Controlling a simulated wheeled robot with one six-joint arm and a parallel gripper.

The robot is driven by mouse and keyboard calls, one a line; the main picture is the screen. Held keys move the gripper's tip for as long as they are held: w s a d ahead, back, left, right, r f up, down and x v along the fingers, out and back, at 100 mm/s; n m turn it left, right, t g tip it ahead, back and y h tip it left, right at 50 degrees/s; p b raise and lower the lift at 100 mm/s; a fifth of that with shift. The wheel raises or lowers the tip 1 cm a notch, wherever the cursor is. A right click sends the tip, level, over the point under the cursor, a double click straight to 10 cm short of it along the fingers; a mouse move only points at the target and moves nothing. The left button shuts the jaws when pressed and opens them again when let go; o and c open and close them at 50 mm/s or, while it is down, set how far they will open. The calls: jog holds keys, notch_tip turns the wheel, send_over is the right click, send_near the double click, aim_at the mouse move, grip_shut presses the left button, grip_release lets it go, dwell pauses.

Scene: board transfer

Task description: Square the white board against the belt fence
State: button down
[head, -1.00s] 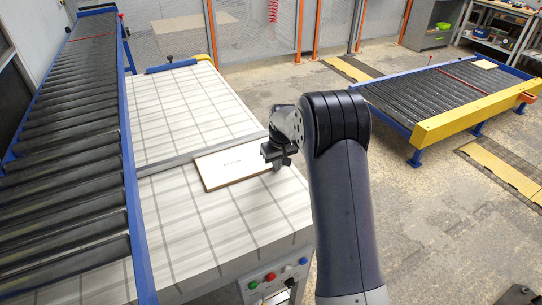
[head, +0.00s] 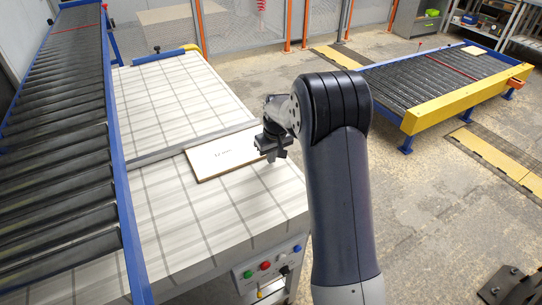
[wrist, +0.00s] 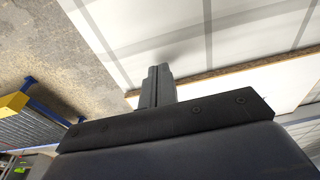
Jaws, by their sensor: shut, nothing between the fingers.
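The white board (head: 218,156) lies flat on the white belt table with dark grid lines. The grey fence strip (head: 154,157) crosses the table along the board's far long side. The board runs nearly parallel to it; I cannot tell whether they touch. My gripper (head: 274,158) is at the board's right end, fingers down, shut and empty. In the wrist view the shut fingers (wrist: 154,86) stand by the end of the board (wrist: 255,82); contact is unclear. The gripper and arm hide part of the board's right end.
A blue-framed roller conveyor (head: 62,130) runs along the table's left side. Another roller conveyor with a yellow end (head: 455,105) stands at the right, across open floor. A button panel (head: 268,266) is on the table's front. The table surface before the board is clear.

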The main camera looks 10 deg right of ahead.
notch_tip(320, 180, up, 7)
jog(key=p, duration=0.3)
jog(key=shift+f+p, duration=0.15)
jog(key=shift+p, duration=0.25)
jog(key=shift+f, duration=0.15)
notch_tip(320, 180, down, 7)
jog(key=b, duration=0.4)
jog(key=shift+b, duration=0.35)
jog(key=shift+w+a+p, duration=0.1)
jog(key=shift+w+p, duration=0.15)
jog(key=shift+p, duration=0.05)
jog(key=shift+w+a, duration=0.1)
jog(key=shift+w, duration=0.25)
jog(key=shift+s, duration=0.1)
